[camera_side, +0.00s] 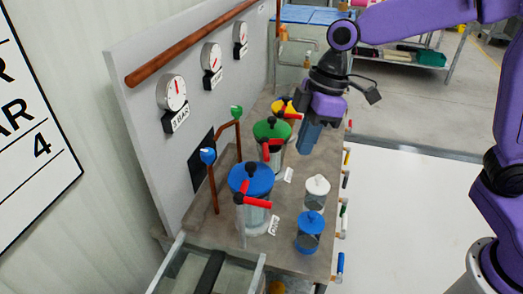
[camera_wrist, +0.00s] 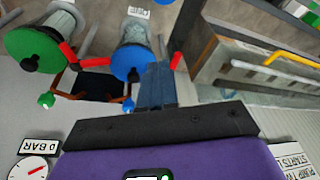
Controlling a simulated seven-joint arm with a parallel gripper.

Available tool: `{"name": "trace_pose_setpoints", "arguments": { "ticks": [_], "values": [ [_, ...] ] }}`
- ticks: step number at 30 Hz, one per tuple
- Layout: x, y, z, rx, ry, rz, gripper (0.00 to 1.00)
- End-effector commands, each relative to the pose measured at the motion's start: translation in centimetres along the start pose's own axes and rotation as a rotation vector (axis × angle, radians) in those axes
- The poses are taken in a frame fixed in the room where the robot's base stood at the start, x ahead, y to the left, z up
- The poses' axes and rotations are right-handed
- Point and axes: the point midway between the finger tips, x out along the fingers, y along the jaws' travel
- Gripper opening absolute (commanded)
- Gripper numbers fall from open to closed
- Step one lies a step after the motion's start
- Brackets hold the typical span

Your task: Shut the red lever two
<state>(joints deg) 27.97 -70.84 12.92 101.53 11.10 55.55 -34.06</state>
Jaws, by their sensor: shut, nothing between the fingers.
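Several red levers show on the pumps. In the side view, one (camera_side: 257,202) is on the near blue-lidded pump (camera_side: 250,180). Another red lever (camera_side: 266,151) is beside the middle green-lidded pump (camera_side: 271,130), and a third (camera_side: 292,116) is by the far yellow-lidded pump (camera_side: 284,104). I cannot read which is numbered two. My gripper (camera_side: 308,145) hangs above the bench with its blue fingers shut and empty. In the wrist view my fingers (camera_wrist: 156,88) appear beside the blue lid (camera_wrist: 132,62), with a red lever end (camera_wrist: 176,62) just right of them. The green lid (camera_wrist: 35,50) is at left.
A white-capped jar (camera_side: 316,187) and a blue-capped jar (camera_side: 311,222) stand at the bench's right. Upright pipes with a blue handle (camera_side: 208,155) and a green handle (camera_side: 237,113) stand on the left. A grey panel with gauges (camera_side: 172,92) borders the bench.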

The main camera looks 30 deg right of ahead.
Motion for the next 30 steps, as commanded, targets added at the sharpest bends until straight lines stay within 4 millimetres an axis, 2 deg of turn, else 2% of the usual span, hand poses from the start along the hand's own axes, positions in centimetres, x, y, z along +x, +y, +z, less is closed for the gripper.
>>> {"name": "trace_pose_setpoints", "arguments": {
  "ticks": [1,3,6,10,15,19,30],
  "values": [
    [0.3,1.9,-1.7,-0.009,0.019,0.001,0.00],
    [0.6,4.1,-3.4,-0.030,0.043,0.005,0.00],
    [0.9,6.8,-5.3,-0.056,0.075,0.013,0.00],
    [1.1,9.1,-6.7,-0.079,0.103,0.023,0.00],
    [1.4,10.1,-7.2,-0.091,0.114,0.028,0.00],
    [2.7,10.1,-7.3,-0.091,0.113,0.026,0.00],
    [9.3,10.2,-8.0,-0.091,0.111,0.026,0.00]
  ]
}}
